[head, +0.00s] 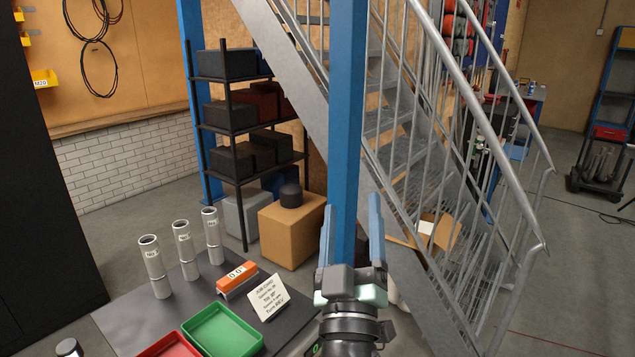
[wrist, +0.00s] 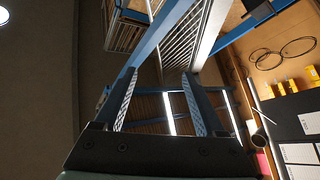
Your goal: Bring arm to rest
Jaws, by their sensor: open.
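My gripper (head: 351,225) is raised at the right end of the dark table, in front of a blue post. Its two fingers stand apart and point up, with nothing between them. In the wrist view my gripper (wrist: 160,105) is also open and empty, facing the ceiling and the stairs. In the head view my arm comes up from the bottom edge. The gripper is apart from the things on the table.
The dark table (head: 138,306) holds several white tubes (head: 184,250), an orange block (head: 237,281), a card (head: 267,297), a green tray (head: 222,333) and a red tray (head: 171,346). The blue post (head: 346,110) and metal stairs (head: 400,130) stand behind. A shelf rack (head: 238,130) and cardboard box (head: 291,231) stand at the back.

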